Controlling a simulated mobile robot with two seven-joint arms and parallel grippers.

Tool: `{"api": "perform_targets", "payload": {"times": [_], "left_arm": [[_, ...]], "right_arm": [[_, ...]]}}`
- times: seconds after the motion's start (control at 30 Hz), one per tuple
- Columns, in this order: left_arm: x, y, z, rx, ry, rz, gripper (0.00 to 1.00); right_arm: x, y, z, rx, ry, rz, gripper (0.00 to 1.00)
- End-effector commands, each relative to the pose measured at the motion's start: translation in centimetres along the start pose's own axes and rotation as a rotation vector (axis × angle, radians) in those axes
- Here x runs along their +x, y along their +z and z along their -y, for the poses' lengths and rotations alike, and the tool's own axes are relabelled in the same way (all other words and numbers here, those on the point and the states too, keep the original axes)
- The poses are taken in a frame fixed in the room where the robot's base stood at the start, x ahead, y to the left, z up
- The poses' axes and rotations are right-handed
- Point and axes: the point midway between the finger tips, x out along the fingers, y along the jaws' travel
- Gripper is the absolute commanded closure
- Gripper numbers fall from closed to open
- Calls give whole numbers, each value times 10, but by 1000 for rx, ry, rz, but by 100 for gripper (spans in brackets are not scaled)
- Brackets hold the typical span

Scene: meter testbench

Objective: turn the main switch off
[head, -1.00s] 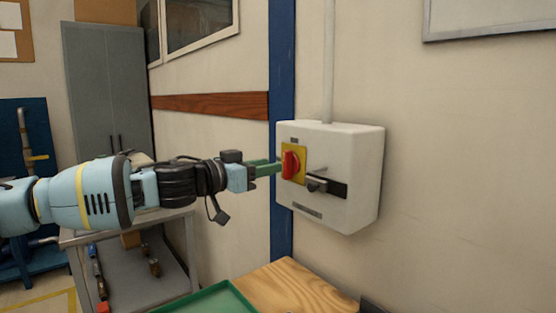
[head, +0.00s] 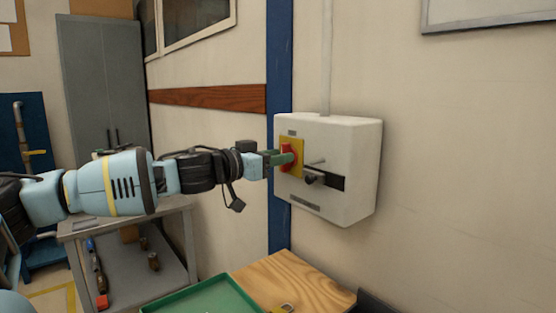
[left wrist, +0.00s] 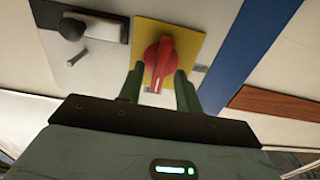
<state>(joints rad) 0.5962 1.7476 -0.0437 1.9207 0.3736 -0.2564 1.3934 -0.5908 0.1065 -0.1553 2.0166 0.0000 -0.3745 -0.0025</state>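The main switch is a red rotary knob (head: 289,148) on a yellow plate (head: 299,147), on the front of a white wall box (head: 345,160). In the left wrist view the knob (left wrist: 158,60) has its grip bar pointing down the picture. My left gripper (head: 290,158) has its green fingers at the knob, one partly covering it in the head view. In the left wrist view the left gripper (left wrist: 159,78) is open, with one finger on each side of the knob and narrow gaps showing. My right gripper is not in view.
A dark lever handle (head: 312,179) and a small metal pin (head: 317,162) stick out of the box, right of the knob. Below are a wooden board (head: 300,285) and a green tray (head: 225,285). A grey cart (head: 180,225) stands at left.

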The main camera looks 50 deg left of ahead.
Motion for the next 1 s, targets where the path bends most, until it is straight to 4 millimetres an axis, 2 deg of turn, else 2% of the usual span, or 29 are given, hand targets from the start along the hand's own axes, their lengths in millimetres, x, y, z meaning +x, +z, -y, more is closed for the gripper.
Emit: {"api": "perform_targets", "payload": {"times": [0.5,0.53,0.8,1.0], "left_arm": [[4,0,-1,-1,2,-1,65],[4,0,-1,-1,2,-1,67],[4,0,-1,-1,2,-1,100],[4,0,-1,-5,2,-1,100]], "right_arm": [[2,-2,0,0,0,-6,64],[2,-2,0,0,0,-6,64],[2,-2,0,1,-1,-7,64],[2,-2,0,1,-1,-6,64]]}}
